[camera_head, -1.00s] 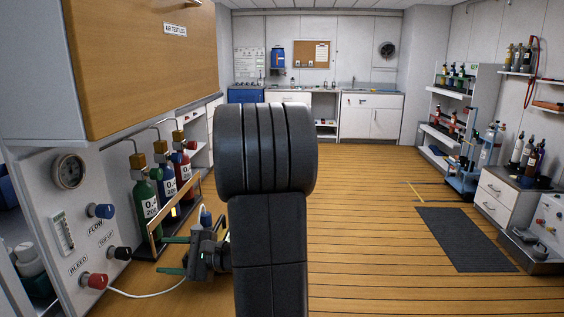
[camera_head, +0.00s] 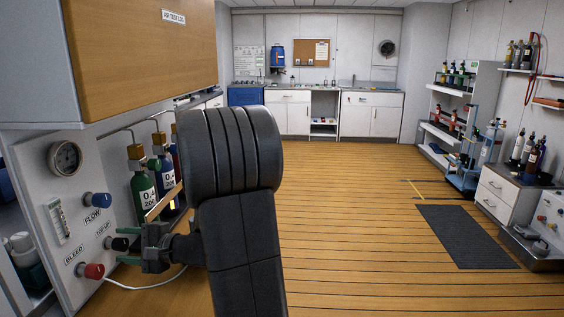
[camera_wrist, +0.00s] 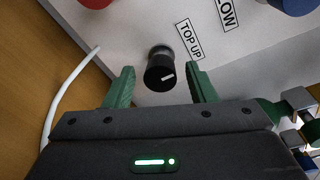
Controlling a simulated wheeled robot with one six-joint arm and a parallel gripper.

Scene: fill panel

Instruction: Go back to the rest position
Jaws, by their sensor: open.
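My gripper (camera_head: 124,247) has green fingers and is at the lower left in the head view, in front of the fill panel (camera_head: 82,212). In the wrist view my gripper (camera_wrist: 162,71) is open, with a finger on each side of the black TOP UP knob (camera_wrist: 160,72). A gap shows between the knob and each finger. The knob also shows in the head view (camera_head: 117,243). Its white mark is tilted in the wrist view. My arm hides part of the cylinders and floor.
The panel also has a blue FLOW knob (camera_head: 96,200), a red BLEED knob (camera_head: 92,270) and a gauge (camera_head: 65,158). Green and blue cylinders (camera_head: 144,195) stand beside it. A white hose (camera_wrist: 62,98) runs close by.

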